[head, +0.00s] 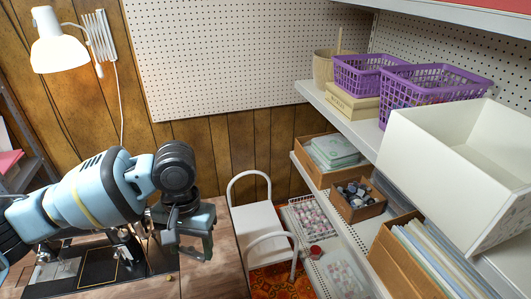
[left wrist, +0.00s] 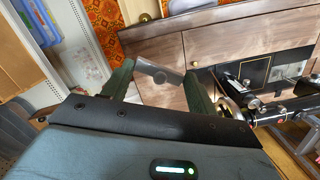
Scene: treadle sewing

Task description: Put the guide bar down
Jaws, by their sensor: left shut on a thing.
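My left gripper (head: 190,248) hangs over the right part of the wooden sewing table (head: 215,280), to the right of the sewing machine. In the left wrist view the two fingers of this gripper (left wrist: 160,84) are shut on a small flat grey metal piece, the guide bar (left wrist: 161,75), which lies across between them. I cannot pick the bar out in the head view. The sewing machine (left wrist: 262,108) is at the right of the left wrist view, with its black bed plate (head: 95,266) set in the table. My right gripper is not in view.
A white step chair (head: 255,225) stands just right of the table. Shelves on the right hold purple baskets (head: 425,88), a white bin (head: 440,150) and boxes. A white lamp (head: 58,45) hangs at upper left. The tabletop under the left gripper looks clear.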

